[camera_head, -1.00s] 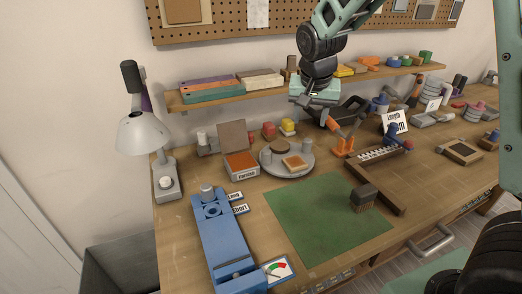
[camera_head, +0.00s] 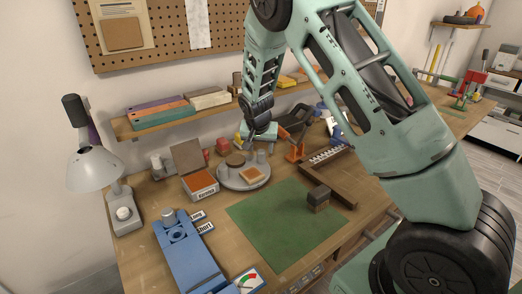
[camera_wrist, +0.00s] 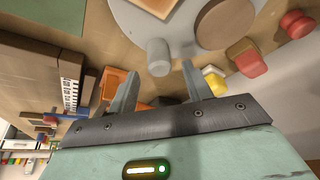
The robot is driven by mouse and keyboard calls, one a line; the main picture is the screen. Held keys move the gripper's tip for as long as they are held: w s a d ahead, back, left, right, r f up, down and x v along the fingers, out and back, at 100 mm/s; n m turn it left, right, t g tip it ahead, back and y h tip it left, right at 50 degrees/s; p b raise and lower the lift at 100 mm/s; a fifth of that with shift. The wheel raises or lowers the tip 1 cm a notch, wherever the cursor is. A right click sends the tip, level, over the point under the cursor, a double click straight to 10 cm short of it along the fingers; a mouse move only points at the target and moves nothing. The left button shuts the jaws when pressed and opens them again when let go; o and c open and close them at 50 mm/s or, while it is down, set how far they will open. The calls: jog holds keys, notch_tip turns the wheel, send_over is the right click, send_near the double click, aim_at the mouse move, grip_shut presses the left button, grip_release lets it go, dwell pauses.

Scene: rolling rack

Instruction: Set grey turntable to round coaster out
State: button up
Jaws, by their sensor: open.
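The grey turntable (camera_head: 231,184) is a round disc on the bench. On it, the brown round coaster (camera_head: 235,160) sits toward the back and a tan-orange square coaster (camera_head: 251,174) toward the front right. A short grey peg (camera_head: 261,156) stands at its right rim. In the wrist view, the turntable (camera_wrist: 130,22) shows at the top with the round coaster (camera_wrist: 225,22) and the peg (camera_wrist: 158,57). My gripper (camera_wrist: 160,70) is open and empty; the peg appears just beyond the gap between its fingers. In the head view, my gripper (camera_head: 262,133) is just behind and above the turntable's right side.
A green mat (camera_head: 280,225) lies in front. Red (camera_wrist: 250,63) and yellow (camera_wrist: 214,80) pieces stand behind the disc. An orange clamp-like stand (camera_head: 295,152) is to the right. The shelf (camera_head: 190,114) runs behind.

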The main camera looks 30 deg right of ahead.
aim_at(261, 151)
jog(key=shift+x, duration=1.85)
grip_shut()
